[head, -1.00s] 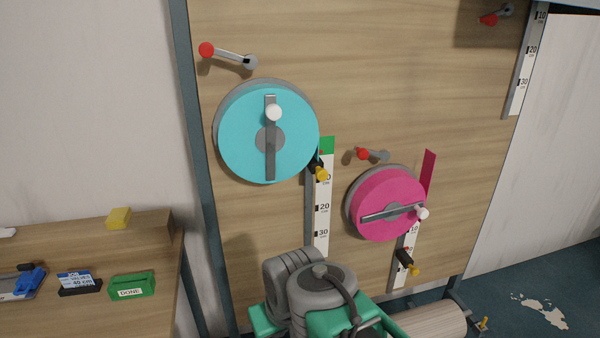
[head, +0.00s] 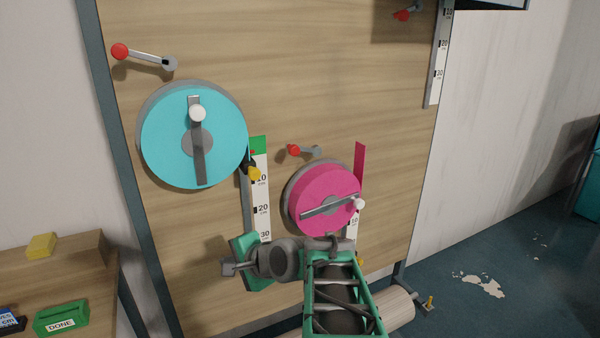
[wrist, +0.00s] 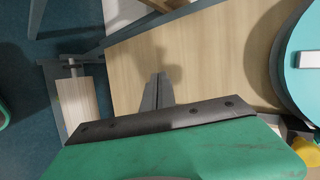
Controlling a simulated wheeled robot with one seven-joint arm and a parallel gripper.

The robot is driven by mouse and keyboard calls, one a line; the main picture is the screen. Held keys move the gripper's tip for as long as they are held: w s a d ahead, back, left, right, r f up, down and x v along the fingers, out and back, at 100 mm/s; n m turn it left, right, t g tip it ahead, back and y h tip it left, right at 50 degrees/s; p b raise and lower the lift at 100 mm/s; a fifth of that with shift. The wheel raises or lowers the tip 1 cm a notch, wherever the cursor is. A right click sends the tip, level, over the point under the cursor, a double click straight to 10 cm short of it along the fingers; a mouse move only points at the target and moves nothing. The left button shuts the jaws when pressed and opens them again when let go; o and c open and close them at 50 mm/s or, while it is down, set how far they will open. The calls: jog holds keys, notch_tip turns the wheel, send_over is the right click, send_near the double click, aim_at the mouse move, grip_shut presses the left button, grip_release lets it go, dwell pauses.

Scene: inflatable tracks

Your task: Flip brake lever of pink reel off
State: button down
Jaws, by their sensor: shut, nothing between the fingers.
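The pink reel (head: 330,188) is on the wooden board, with a grey crank bar and a white knob on its face. Its brake lever (head: 306,150) sits just above it, a short grey arm with a red knob at its left end. My gripper (head: 228,268) is shut and empty. It is in front of the board, below and left of the pink reel and below the cyan reel, well apart from the lever. Its closed fingers also show in the wrist view (wrist: 156,90). The pink reel and its lever cannot be made out in the wrist view.
The cyan reel (head: 190,140) is up left, with its own red-knobbed lever (head: 145,56) above. Ruled scales (head: 260,195) stand beside the reels. Another red-knobbed lever (head: 405,14) is at the top. A side table (head: 90,255) with a green DONE block (head: 62,318) is at left.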

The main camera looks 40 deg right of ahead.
jog(key=s+d+r+m+t+h, duration=0.2)
jog(key=d+r+m, duration=0.1)
jog(key=d+m, duration=0.3)
jog(key=s+d+r+m+t+h+b, duration=0.1)
jog(key=s+d+r+m+t+h, duration=0.1)
jog(key=d+m, duration=0.5)
jog(key=s+d+r+m+t+h, duration=0.2)
jog(key=s+d+r+m+t, duration=0.1)
jog(key=d+r+m, duration=0.3)
jog(key=s+d+m, duration=0.1)
jog(key=d, duration=0.1)
jog(key=shift+s+d+h, duration=0.2)
jog(key=shift+d+h, duration=0.15)
jog(key=shift+h, duration=0.05)
jog(key=shift+w+t, duration=0.1)
jog(key=shift+t, duration=0.2)
jog(key=p, duration=0.2)
send_near(306, 150)
jog(key=w+a+f, duration=0.3)
jog(key=w, duration=0.1)
jog(key=r+p, duration=0.1)
jog(key=w+r, duration=0.1)
jog(key=r, duration=0.1)
jog(key=shift+a+r+p, duration=0.15)
jog(key=shift+p, duration=0.25)
